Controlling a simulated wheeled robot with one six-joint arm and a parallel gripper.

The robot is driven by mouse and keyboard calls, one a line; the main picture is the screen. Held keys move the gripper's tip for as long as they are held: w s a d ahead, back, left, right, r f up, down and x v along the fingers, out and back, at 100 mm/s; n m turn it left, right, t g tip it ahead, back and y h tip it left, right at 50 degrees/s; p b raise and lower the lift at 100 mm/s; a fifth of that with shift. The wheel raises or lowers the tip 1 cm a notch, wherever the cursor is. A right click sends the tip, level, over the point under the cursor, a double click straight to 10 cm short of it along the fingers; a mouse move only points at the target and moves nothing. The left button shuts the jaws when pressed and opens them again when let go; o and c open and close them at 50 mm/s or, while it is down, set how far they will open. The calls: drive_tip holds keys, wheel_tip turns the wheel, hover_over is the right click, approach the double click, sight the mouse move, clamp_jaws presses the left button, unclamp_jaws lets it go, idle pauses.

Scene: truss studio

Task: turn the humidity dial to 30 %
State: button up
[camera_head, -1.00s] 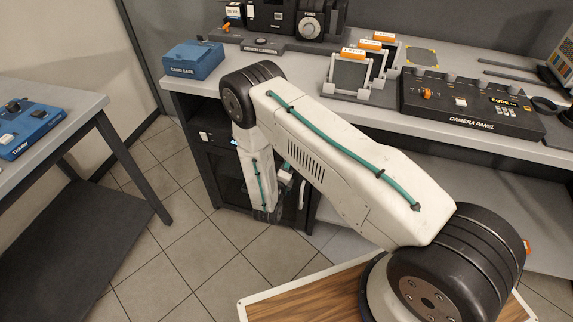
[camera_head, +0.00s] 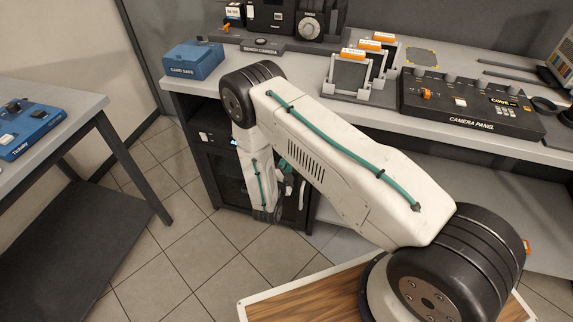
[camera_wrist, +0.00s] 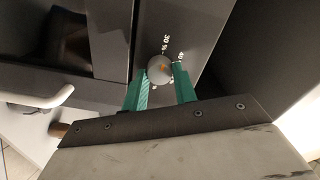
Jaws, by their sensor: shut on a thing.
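The humidity dial (camera_wrist: 157,73) is a small round grey knob with an orange mark, on a dark cabinet panel in the wrist view. A "30 %" label (camera_wrist: 166,43) is printed above it, and another marking, perhaps "40", lies to its upper right. My gripper (camera_wrist: 161,74) has its two green fingers on either side of the knob, shut on it. I cannot tell exactly which marking the orange mark points to. In the head view my arm hides the dial, and the fingers cannot be made out clearly.
The dark cabinet (camera_head: 208,165) stands under the grey bench. A white handle (camera_wrist: 45,103) is left of my gripper in the wrist view. The bench holds a blue card safe box (camera_head: 194,60) and a camera panel (camera_head: 470,105).

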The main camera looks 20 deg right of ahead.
drive_tip(key=shift+n, duration=0.5)
drive_tip(key=o, duration=1)
drive_tip(key=v, duration=0.8)
drive_tip(key=shift+w, duration=0.1)
